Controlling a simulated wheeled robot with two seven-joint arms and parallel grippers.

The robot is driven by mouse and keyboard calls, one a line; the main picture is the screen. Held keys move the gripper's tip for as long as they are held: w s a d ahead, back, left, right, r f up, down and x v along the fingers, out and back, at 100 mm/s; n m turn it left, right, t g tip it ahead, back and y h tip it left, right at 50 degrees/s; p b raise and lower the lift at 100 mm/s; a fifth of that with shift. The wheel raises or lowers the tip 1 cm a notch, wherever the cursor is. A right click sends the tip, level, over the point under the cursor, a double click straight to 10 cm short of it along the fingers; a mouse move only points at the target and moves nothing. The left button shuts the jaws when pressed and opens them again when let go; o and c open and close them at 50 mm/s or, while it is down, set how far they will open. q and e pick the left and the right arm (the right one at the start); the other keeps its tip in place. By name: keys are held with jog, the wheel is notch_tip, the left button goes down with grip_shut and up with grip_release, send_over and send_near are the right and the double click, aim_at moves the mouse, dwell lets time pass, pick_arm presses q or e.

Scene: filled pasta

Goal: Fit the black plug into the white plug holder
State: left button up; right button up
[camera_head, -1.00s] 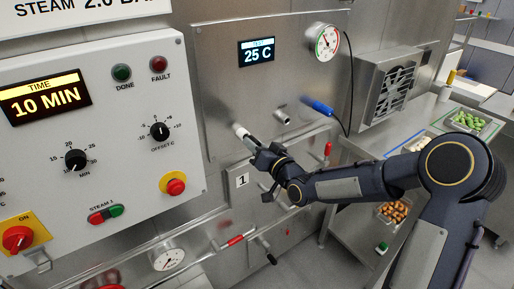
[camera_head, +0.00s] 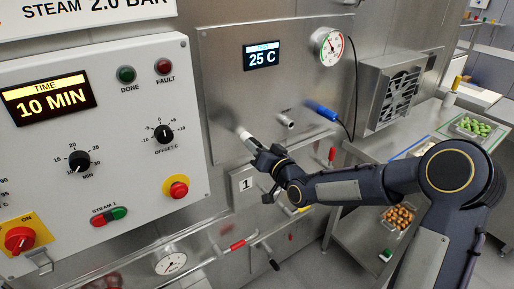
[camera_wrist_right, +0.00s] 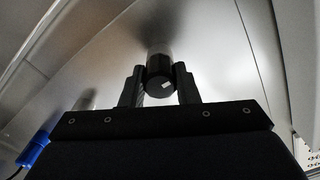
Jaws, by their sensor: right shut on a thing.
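The black plug (camera_wrist_right: 158,87) shows in the right wrist view as a dark round end with a small pale mark, held between the two fingers of my right gripper (camera_head: 257,149). The gripper is shut on it. The white plug holder (camera_head: 245,135) is a short pale cylinder at the steel panel in the head view, directly in front of the fingertips. In the right wrist view a paler cylinder (camera_wrist_right: 160,53) lies in line beyond the black end. I cannot tell how deeply the two overlap. My left gripper is not in view.
A metal stub (camera_head: 286,120) and a blue-handled probe (camera_head: 320,110) with a black cable are right of the gripper on the panel (camera_head: 225,75). A white control box (camera_head: 130,200) stands at left. A steel table with food trays (camera_head: 477,129) is at right.

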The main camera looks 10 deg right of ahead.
jog(key=shift+b, duration=0.45)
dwell(0.6)
jog(key=o, duration=1.3)
jog(key=shift+w, duration=0.1)
jog(key=shift+b+v, duration=0.9)
jog(key=shift+v, duration=2.65)
